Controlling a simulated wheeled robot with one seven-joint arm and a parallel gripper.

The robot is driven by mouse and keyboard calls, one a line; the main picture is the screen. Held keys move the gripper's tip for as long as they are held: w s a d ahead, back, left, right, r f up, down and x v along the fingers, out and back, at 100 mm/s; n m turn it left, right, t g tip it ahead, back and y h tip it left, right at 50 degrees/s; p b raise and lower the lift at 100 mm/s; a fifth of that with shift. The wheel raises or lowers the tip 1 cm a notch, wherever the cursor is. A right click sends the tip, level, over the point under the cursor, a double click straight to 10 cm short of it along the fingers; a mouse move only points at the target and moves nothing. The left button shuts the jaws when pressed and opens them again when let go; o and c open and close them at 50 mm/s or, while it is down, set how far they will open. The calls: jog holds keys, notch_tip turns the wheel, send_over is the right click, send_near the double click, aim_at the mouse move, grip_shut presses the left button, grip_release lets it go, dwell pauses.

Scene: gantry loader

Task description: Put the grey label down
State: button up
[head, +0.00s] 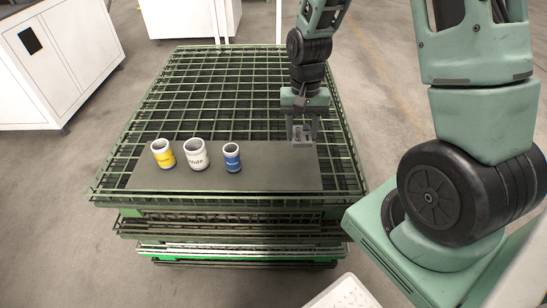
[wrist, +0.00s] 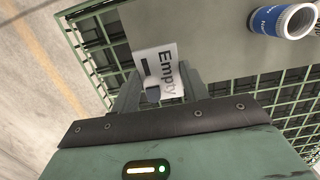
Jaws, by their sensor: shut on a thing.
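The grey label (wrist: 158,70), a small pale sign reading "Empty", sits between the fingers of my gripper (wrist: 155,92) in the wrist view. My gripper is shut on it. In the head view my gripper (head: 302,128) points down over the right end of the dark grey board (head: 270,181), with the label (head: 302,142) small and grey at its tips. I cannot tell whether the label touches the board or hangs just above it. The label's lower part is partly hidden by the fingers.
A yellow cup (head: 163,154), a white cup (head: 196,155) and a blue cup (head: 232,158) stand upright on the board, left of my gripper. The board lies on a green wire-mesh stack (head: 215,85). The board between the blue cup and my gripper is clear.

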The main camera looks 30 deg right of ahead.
aim_at(298, 163)
notch_tip(298, 163, down, 9)
jog(key=shift+f+b, duration=0.15)
jog(key=shift+b, duration=0.45)
jog(key=shift+f, duration=0.1)
jog(key=o, duration=1)
jog(key=shift+c, duration=0.2)
